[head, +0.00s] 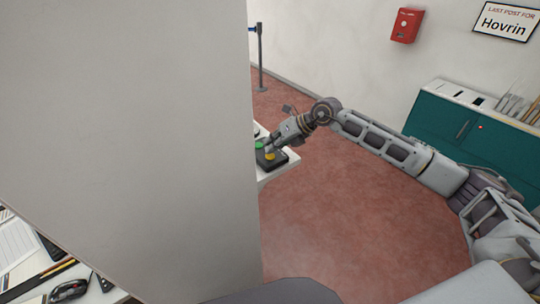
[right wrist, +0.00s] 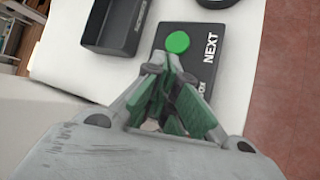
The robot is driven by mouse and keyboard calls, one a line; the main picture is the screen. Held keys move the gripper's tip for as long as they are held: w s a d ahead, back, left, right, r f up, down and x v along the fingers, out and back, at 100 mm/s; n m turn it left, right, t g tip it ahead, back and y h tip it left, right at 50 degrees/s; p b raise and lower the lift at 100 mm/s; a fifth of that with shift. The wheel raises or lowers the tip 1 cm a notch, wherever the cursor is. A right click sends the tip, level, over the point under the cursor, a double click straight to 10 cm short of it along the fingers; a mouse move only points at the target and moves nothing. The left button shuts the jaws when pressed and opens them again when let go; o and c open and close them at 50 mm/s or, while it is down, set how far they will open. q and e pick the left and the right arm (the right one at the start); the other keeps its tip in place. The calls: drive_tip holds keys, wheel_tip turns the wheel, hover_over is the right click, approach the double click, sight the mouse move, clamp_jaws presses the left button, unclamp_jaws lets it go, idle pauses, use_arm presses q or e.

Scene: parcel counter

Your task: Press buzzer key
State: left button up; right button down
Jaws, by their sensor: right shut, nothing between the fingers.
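A dark key box (head: 276,163) sits on the white counter, with a green button (head: 259,145) and a yellow button (head: 270,156). In the right wrist view the green button (right wrist: 178,42) is beside the printed word NEXT on the box (right wrist: 207,62); a second label is partly hidden, and the yellow button is covered by the fingers. My right gripper (head: 268,149) is shut and empty, its fingertips over the box near the buttons. In the right wrist view the gripper (right wrist: 166,66) points at the green button's near side; contact cannot be told. My left gripper is out of view.
A large pale panel (head: 130,130) blocks the left of the head view and hides most of the counter (head: 266,178). A dark open tray (right wrist: 113,28) stands left of the key box in the wrist view. Red floor (head: 330,215) is free beyond the counter.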

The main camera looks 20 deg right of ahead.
drive_tip(key=shift+f+b, duration=0.35)
drive_tip(key=shift+f, duration=0.1)
idle(0.3)
drive_tip(key=shift+f, duration=0.1)
idle(0.7)
idle(0.3)
drive_tip(key=shift+r, duration=0.55)
wheel_tip(320, 180, up, 6)
drive_tip(key=p, duration=0.3)
drive_tip(key=shift+p, duration=0.35)
idle(0.3)
idle(0.9)
